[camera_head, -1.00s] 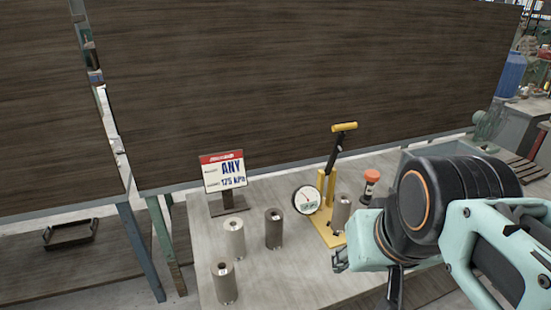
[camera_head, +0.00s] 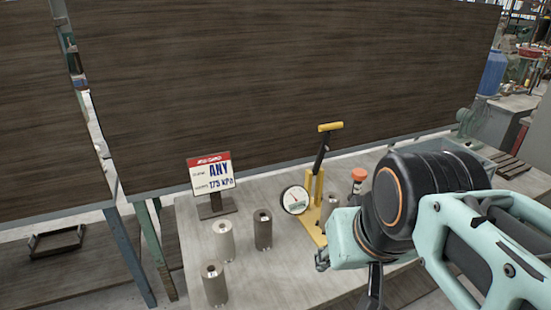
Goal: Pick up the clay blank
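Several upright cylinders with a hole in the top stand on the grey table (camera_head: 285,270); which one is the clay blank I cannot tell. A pale cylinder (camera_head: 223,241) stands at the left, a brownish one (camera_head: 215,285) nearer the front, and a darker one (camera_head: 263,230) to their right. Another grey-brown cylinder (camera_head: 329,209) is at the yellow press, partly hidden by my arm. My gripper (camera_head: 345,275) is at the right, apart from the three left cylinders. Its fingers are partly visible, and whether they are open is unclear.
A yellow-handled press (camera_head: 313,190) with a round gauge (camera_head: 295,200) stands behind the cylinders. A sign (camera_head: 211,178) reads "ANY" and "175 kPa". A red-topped item (camera_head: 358,177) is behind my arm. Dark panels rise behind the table. The table's front middle is clear.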

